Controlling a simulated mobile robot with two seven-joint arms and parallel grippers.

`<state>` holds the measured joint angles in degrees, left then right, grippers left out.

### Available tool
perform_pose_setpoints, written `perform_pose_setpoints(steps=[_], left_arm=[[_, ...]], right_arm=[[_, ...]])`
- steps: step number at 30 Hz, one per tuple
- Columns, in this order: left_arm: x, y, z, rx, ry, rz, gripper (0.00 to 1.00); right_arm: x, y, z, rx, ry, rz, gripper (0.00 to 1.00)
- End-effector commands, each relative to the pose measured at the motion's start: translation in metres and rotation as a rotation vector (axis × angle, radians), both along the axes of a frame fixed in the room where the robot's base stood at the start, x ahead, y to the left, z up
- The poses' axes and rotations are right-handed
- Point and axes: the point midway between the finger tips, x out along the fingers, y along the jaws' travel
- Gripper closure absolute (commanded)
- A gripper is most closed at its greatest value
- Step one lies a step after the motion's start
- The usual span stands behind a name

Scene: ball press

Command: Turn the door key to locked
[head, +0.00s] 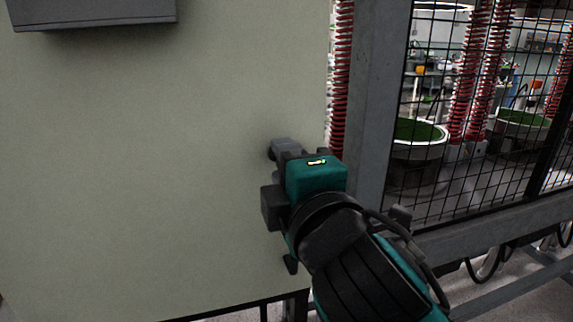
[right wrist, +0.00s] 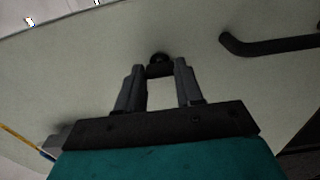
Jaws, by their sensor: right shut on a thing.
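The key (right wrist: 158,68) is a small dark piece on the pale door (right wrist: 90,60), in the upper middle of the right wrist view. My right gripper (right wrist: 160,76) is shut on the key, with one grey finger on each side of it. How far the key is turned cannot be told. In the head view my right gripper (head: 275,172) is against the right part of the pale door (head: 140,170), and its hand and arm hide the key. My left gripper is not in view.
A black bar handle (right wrist: 268,46) sticks out from the door to the right of the key in the right wrist view. A dark grey box (head: 95,14) is at the upper left. A grey post (head: 378,85) and black mesh guard (head: 480,110) stand right of the door.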

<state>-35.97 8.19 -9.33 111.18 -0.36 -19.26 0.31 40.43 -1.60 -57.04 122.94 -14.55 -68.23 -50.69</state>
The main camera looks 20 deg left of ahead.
Motion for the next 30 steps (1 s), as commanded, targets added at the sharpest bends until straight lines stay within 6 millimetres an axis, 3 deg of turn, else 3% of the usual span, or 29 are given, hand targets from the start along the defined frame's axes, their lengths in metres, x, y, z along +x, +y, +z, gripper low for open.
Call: perform_pose_setpoints(steps=[11, 12, 18, 30], left_arm=[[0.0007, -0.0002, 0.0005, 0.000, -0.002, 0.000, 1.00], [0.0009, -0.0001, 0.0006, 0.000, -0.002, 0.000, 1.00], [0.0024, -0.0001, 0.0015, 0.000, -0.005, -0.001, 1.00], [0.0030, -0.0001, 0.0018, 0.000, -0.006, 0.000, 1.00]], right_arm=[[0.0003, -0.0003, 0.0008, 0.006, 0.003, -0.001, 0.94], [0.0003, -0.0002, 0.0008, 0.006, 0.003, -0.001, 0.60], [0.0001, 0.0000, 0.0005, 0.006, 0.003, 0.000, 0.41], [0.0016, -0.0002, 0.0002, 0.003, 0.002, 0.000, 0.38]])
